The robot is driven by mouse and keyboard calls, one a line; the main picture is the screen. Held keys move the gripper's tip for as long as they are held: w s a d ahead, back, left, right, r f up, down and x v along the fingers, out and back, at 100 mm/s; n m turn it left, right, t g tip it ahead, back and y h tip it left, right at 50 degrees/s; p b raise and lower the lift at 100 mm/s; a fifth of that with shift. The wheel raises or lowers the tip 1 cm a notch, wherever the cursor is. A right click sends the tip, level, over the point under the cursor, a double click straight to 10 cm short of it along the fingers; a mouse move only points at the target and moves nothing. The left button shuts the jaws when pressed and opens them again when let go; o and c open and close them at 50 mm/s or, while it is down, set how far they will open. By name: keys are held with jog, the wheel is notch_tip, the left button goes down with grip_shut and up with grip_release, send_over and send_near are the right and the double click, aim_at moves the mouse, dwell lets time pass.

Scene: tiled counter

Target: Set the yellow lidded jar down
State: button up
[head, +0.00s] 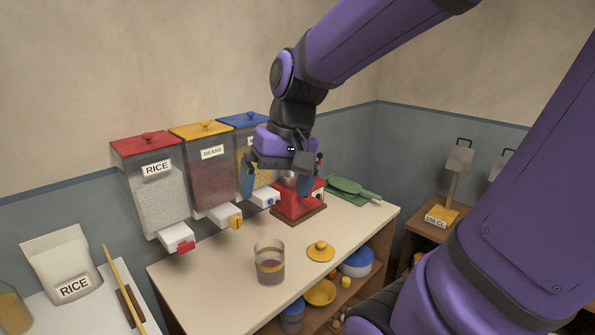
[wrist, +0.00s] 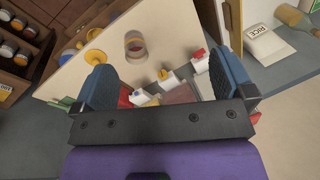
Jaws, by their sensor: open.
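In the wrist view the jar (wrist: 135,45) and the lid (wrist: 95,57) show beyond the fingers. My gripper (head: 277,184) is open and empty, raised behind and above the jar, in front of the dispensers. Its blue fingers (wrist: 168,82) are wide apart in the wrist view. Neither finger touches the jar or lid.
Wall dispensers with red (head: 146,142), yellow (head: 201,130) and blue (head: 243,119) lids hang behind the counter (head: 215,290). A red grinder-like device (head: 297,206) and green board (head: 350,190) stand at the back. Bowls and jars fill shelves below. The counter's front left is clear.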

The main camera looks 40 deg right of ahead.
jog(key=s+r+n+t+h, duration=0.2)
jog(key=s+r+n+t, duration=0.1)
jog(key=s+r+t, duration=0.1)
jog(key=shift+s+a+r, duration=0.4)
jog(key=shift+s+r, duration=0.05)
jog(key=shift+s, duration=0.65)
